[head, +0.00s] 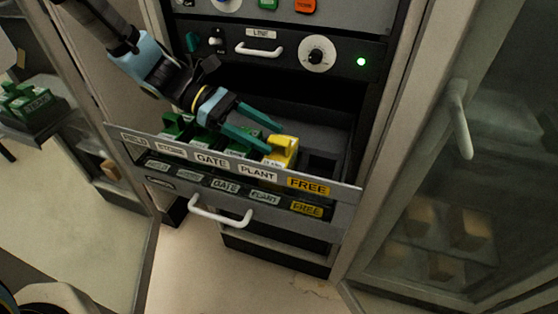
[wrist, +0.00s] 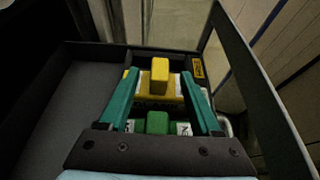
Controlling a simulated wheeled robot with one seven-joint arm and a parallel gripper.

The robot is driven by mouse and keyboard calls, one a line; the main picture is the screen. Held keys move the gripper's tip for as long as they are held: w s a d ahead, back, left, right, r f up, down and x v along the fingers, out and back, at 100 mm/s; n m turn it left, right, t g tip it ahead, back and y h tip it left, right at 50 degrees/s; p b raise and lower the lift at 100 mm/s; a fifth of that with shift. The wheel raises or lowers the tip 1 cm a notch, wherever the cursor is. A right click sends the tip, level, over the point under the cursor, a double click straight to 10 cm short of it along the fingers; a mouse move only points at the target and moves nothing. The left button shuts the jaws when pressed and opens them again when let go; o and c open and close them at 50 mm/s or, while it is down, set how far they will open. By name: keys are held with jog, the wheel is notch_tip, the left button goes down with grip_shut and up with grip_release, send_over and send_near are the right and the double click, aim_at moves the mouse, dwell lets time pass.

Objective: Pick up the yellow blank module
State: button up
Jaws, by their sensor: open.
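The yellow blank module (head: 282,151) sits in the open drawer, in the row behind the label strip, at the right end of the modules by the FREE label. In the wrist view the yellow module (wrist: 160,79) has a raised block on top and lies between the fingers. My gripper (head: 262,137) is open and reaches into the drawer from the upper left. Its two green fingers (wrist: 159,82) stand on either side of the yellow module. I cannot tell whether they touch it. A green module (wrist: 156,123) is nearer the palm in the wrist view.
Several green modules (head: 205,137) stand left of the yellow one in the drawer (head: 170,152). The drawer has a white handle (head: 220,211). A panel with a dial (head: 317,54) and a green light is above. A glass-door cabinet (head: 470,180) stands at right.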

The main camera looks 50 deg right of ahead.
grip_shut()
dwell(0.4)
dwell(0.9)
